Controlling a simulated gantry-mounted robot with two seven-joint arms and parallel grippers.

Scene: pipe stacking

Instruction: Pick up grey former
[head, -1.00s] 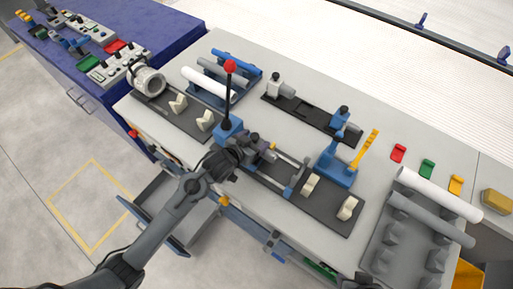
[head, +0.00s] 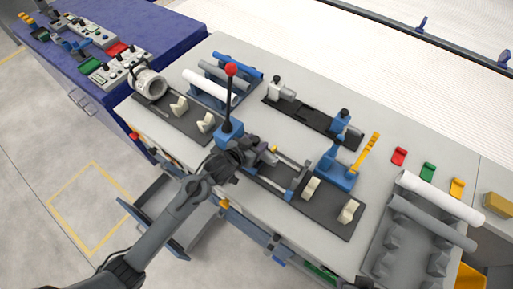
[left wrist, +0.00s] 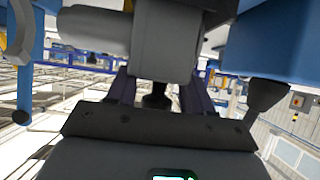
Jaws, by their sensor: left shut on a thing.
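My left gripper (head: 254,155) is over the front middle of the workbench, just right of the blue base of a red-knobbed lever (head: 231,70). In the left wrist view its two dark fingers (left wrist: 157,95) are shut on a dark grey block with a rounded grey cylinder, which I take to be the grey former (left wrist: 165,42). In the head view the former is mostly hidden by the gripper, and only a small grey part (head: 268,153) shows beyond the fingers. I cannot tell whether it is clear of the fixture below. My right gripper is not in view.
A dark base plate (head: 325,217) with cream blocks lies right of the gripper. A blue stand with a yellow handle (head: 365,150) stands behind it. White and grey pipes lie on a grey rack (head: 385,245) at right. A blue bench (head: 180,25) is at upper left.

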